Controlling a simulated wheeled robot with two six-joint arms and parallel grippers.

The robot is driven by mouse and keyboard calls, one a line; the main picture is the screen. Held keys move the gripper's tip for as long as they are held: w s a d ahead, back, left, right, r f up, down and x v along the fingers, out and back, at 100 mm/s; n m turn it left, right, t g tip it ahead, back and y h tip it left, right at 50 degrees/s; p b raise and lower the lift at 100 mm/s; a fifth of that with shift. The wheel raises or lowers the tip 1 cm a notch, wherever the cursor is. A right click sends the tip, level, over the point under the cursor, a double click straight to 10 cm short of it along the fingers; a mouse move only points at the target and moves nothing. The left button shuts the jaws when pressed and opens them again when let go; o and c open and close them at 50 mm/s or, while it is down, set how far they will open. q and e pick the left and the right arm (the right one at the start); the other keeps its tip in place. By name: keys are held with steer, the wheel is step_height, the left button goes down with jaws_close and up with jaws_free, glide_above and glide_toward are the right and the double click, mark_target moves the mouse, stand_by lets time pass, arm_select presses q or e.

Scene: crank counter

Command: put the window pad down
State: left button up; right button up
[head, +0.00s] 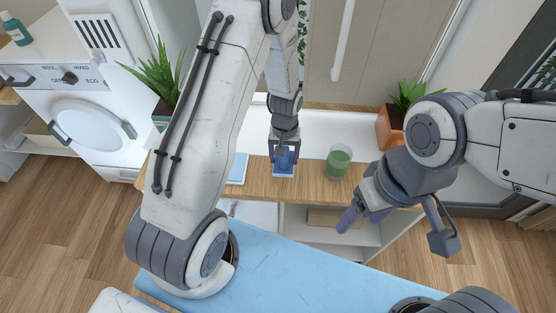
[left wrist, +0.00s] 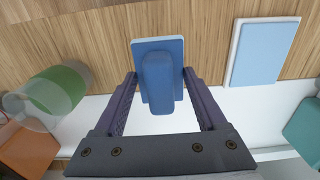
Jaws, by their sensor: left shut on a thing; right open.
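The window pad (head: 284,168) is a small blue block with a rounded grip on a flat blue plate. My left gripper (head: 284,151) is shut on its grip, over the wooden counter (head: 310,190). In the left wrist view the pad (left wrist: 160,75) sits between the two fingers, its plate against the wood behind it. I cannot tell whether the plate touches the counter. My right gripper (head: 397,228) is open and empty, in front of the counter's right part.
A glass with green contents (head: 339,160) stands right of the pad. A flat light-blue slab with a white edge (head: 238,168) lies to its left. Potted plants (head: 160,85) (head: 392,125) stand at both sides by the window. Bare wood shows between slab, pad and glass.

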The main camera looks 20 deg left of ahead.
arm_select(q)
steer(key=shift+w+a+f, duration=0.15)
steer(key=shift+a+f, duration=0.15)
steer(key=shift+a, duration=0.2)
steer(key=shift+w+a+f, duration=0.1)
steer(key=shift+a+f, duration=0.2)
steer(key=shift+a, duration=0.2)
steer(key=shift+a+f, duration=0.15)
steer(key=shift+f, duration=0.05)
step_height(320, 180, down, 4)
steer(key=shift+r+p, duration=0.2)
steer(key=shift+p, duration=0.8)
steer(key=shift+f, duration=0.1)
steer(key=shift+f, duration=0.1)
steer(key=shift+f, duration=0.15)
steer(key=o, duration=1.5)
steer(key=shift+c, duration=0.2)
